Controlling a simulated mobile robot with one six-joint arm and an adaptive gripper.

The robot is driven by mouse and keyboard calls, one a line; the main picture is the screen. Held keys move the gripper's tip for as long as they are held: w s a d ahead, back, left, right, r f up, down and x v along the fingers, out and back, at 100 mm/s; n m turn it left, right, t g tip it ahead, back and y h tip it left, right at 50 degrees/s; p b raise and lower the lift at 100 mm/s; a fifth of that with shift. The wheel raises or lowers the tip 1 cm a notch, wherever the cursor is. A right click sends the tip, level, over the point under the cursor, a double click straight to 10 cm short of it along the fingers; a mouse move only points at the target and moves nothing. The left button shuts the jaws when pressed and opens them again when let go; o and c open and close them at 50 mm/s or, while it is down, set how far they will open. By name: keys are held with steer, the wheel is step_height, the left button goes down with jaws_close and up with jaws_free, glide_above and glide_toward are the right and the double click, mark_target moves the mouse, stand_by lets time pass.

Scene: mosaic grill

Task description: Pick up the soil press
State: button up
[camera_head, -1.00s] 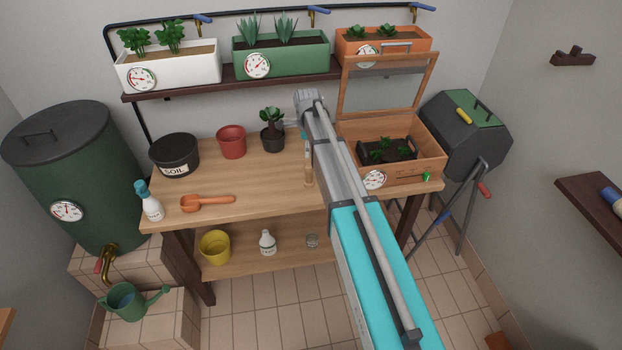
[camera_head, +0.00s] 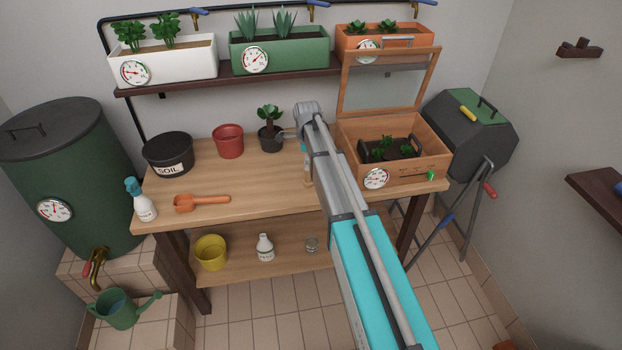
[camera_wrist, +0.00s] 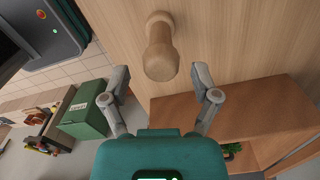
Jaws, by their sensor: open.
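The soil press, a pale turned-wood piece with a rounded knob and a wider end, shows in the wrist view (camera_wrist: 160,48) on the wooden bench top. In the head view only a sliver of it (camera_head: 308,178) shows beside my arm. My gripper (camera_wrist: 160,76) is open, with one finger on each side of the press's near end in the picture. No contact with the press is visible. In the head view my arm hides most of the gripper.
On the bench are a potted plant (camera_head: 271,137), a red pot (camera_head: 228,141), a soil tub (camera_head: 168,153), an orange scoop (camera_head: 203,201) and a spray bottle (camera_head: 143,204). A wooden propagator box (camera_head: 418,167) with open lid stands right of my arm.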

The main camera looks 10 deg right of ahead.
mark_target(308, 172)
steer(key=shift+f, duration=0.15)
stand_by(0.3)
steer(key=shift+d+f+b, duration=0.1)
steer(key=shift+f+b, duration=2.45)
steer(key=shift+b, duration=0.05)
steer(key=shift+c, duration=0.3)
jaws_close()
